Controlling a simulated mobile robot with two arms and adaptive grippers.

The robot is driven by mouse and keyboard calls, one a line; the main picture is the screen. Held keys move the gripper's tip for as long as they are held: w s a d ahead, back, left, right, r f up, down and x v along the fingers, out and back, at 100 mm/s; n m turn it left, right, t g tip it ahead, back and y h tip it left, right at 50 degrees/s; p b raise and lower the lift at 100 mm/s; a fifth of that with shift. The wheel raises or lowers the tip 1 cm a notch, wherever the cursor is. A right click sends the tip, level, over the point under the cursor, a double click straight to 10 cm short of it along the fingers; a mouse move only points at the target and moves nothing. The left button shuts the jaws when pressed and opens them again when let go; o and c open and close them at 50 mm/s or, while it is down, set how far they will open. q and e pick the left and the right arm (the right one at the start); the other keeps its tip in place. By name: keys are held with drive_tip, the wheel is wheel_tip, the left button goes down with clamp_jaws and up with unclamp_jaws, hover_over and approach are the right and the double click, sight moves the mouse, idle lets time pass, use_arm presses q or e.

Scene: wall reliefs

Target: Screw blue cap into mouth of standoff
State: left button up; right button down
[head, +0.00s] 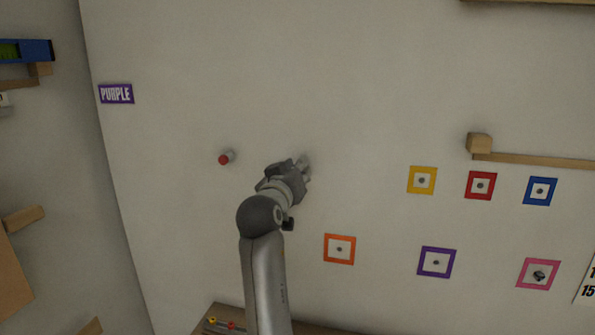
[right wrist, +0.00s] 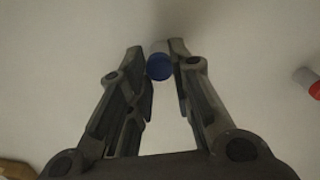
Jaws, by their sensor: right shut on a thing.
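My right gripper (head: 294,168) is at the wall, and its fingers also show in the right wrist view (right wrist: 161,52). It is shut on the blue cap (right wrist: 159,69), which sits between the fingertips. A pale grey standoff (right wrist: 160,47) shows just beyond the cap, in line with it. I cannot tell how deep the cap sits in the standoff's mouth. In the head view the gripper hides the cap, and only a pale bit of the standoff (head: 305,166) shows. My left gripper is not in view.
A red-capped standoff (head: 226,158) sticks out of the wall beside my gripper and shows in the right wrist view (right wrist: 308,82). Coloured square frames, such as the orange one (head: 339,249), are to the right. A wooden shelf (head: 215,312) is low down.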

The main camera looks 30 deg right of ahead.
drive_tip(key=m+b, duration=0.4)
drive_tip(key=m, duration=0.1)
drive_tip(key=shift+w+a+f+b, duration=0.1)
drive_tip(key=shift+f+b, duration=0.1)
drive_tip(key=shift+b, duration=0.1)
drive_tip(key=m+b, duration=0.3)
drive_tip(key=m, duration=0.2)
drive_tip(key=shift+b, duration=0.3)
